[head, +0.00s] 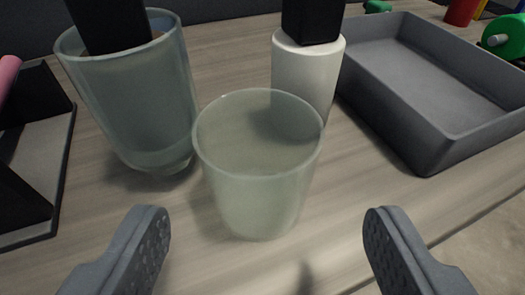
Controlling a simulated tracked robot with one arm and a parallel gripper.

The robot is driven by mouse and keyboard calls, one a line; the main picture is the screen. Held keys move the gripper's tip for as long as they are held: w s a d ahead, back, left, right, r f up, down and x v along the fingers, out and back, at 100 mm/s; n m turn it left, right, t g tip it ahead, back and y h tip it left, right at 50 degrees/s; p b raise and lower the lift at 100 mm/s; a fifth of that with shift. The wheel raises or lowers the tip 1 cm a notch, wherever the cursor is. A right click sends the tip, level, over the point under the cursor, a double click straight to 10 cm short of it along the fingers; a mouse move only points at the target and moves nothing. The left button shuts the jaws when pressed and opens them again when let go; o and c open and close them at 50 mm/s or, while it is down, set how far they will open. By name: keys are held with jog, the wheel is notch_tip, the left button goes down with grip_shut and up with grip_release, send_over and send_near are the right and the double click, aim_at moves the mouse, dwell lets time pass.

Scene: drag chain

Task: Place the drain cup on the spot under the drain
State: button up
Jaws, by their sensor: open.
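A translucent, pale green cup (258,175) stands upright on the wooden table in the middle of the view; I take it to be the drain cup. My gripper (265,232) is open, with one grey, textured finger at the lower left and one at the lower right. The cup is beyond the fingertips, between their lines, and I see no contact. A larger clear vessel (145,105) is behind it to the left, with a black block reaching into its top. I cannot tell which part is the drain or where the spot is.
A white cylinder (305,75) with a black block on top stands close behind the cup. A grey tray (430,135) is at the right. A dark frame (40,170) is at the left. The table's front edge runs along the lower right.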

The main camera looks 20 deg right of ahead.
aim_at(257, 188)
jog(key=shift+b+x, duration=0.55)
jog(key=shift+x, duration=2.15)
jog(key=shift+a+r, duration=0.1)
jog(key=shift+a, duration=0.1)
jog(key=c, duration=0.8)
jog(key=shift+r, duration=0.15)
jog(key=shift+c, duration=0.2)
jog(key=shift+r+p, duration=0.7)
jog(key=shift+r, duration=0.9)
jog(key=shift+s+r, duration=0.15)
jog(key=shift+r, duration=0.05)
jog(key=s+r, duration=0.1)
jog(key=s, duration=1.4)
jog(key=w+a+f+n+t+y, duration=0.1)
jog(key=w+a+f+n+y, duration=0.2)
jog(key=w+a+n+y, duration=0.1)
jog(key=shift+w+n+y+p, duration=0.2)
jog(key=shift+n+y+p, duration=0.3)
jog(key=shift+y, duration=0.5)
